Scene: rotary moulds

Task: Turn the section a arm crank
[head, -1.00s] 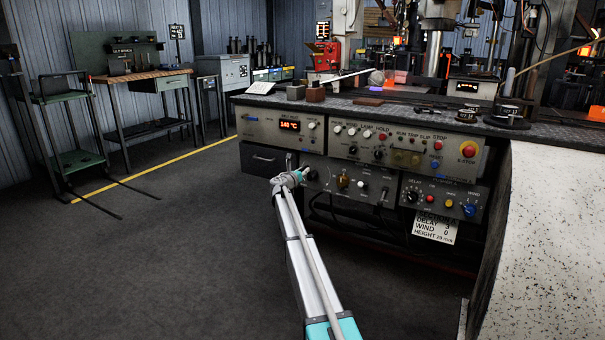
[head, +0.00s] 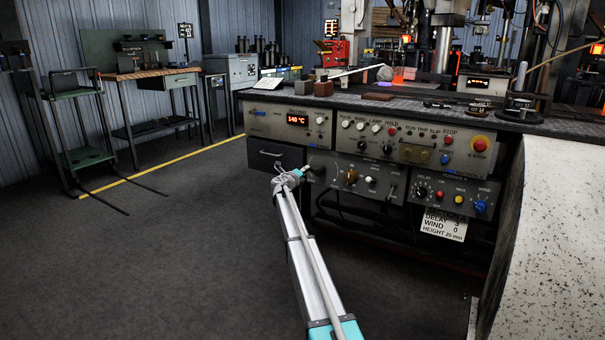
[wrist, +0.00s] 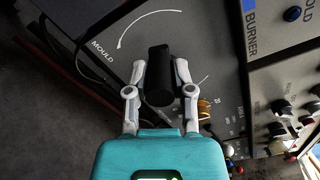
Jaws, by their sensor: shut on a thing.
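My gripper (wrist: 160,77) is shut on a black rounded handle (wrist: 159,88), with one finger on each side of it. The handle stands out from a grey panel beside a white curved line and the word MOULD. I take it for the arm crank, though no label naming it is readable. In the head view my gripper (head: 304,171) is at the left end of the lower grey panel (head: 340,190), beside the dark drawer (head: 272,154). The handle is too small to make out there.
An orange knob (wrist: 205,108) sits close to my right finger in the wrist view. A white card (head: 443,225) reading SECTION A, DELAY, WIND and HEIGHT hangs below the right lower panel. Several knobs and a red stop button (head: 480,145) line the bench.

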